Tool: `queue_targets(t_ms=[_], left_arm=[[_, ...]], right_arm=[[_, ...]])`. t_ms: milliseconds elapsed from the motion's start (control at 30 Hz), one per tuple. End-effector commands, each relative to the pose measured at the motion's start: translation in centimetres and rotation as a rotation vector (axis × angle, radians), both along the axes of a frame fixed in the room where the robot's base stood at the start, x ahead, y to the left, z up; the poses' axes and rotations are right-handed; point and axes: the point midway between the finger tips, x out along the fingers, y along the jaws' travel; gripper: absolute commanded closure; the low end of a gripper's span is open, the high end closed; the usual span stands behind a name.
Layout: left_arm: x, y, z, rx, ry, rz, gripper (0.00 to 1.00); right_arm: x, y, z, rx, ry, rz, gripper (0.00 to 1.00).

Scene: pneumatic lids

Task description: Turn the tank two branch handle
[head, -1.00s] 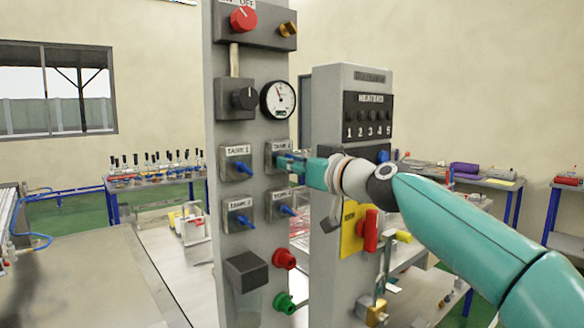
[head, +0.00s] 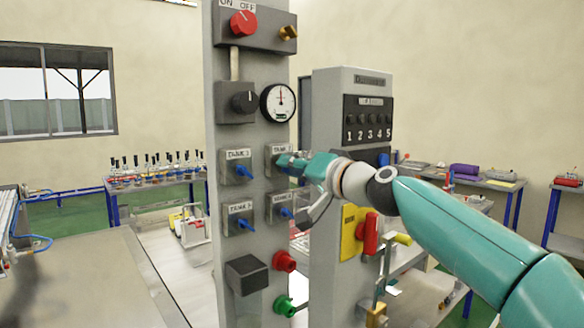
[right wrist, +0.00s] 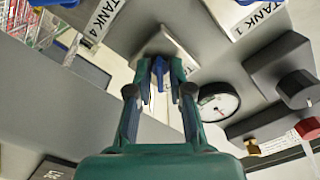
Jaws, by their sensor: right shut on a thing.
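The tank two branch valve (head: 277,155) is the top right one of the grey valve plates on the tall panel. My right gripper (head: 284,160) reaches it from the right and covers its handle in the head view. In the right wrist view, the blue handle (right wrist: 158,70) stands between the two fingers of the gripper (right wrist: 160,80), which are shut on it. The plate behind it also shows there (right wrist: 166,45). My left gripper is not in view.
The tank one handle (head: 245,171) is to the left. The tank four handle (head: 287,212) is close below my gripper. A round gauge (head: 278,102) is just above. A second grey panel (head: 350,75) with a red handle (head: 370,232) stands behind my right arm.

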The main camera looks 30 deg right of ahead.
Motion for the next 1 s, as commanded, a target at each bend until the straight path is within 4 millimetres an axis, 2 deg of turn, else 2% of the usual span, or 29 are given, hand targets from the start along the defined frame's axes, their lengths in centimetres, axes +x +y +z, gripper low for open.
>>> queue_targets(t_ms=[533,567,600,1000], left_arm=[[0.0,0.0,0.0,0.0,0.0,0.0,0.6],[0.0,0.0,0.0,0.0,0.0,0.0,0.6],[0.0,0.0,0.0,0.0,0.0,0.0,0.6],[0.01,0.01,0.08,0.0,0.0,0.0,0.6]], right_arm=[[0.12,0.04,-0.43,0.029,0.011,0.003,1.0],[0.12,0.04,-0.43,0.029,0.011,0.003,0.77],[0.12,0.02,-0.42,0.029,0.01,0.002,0.7],[-0.37,-0.06,-0.1,0.029,0.004,-0.001,0.69]])
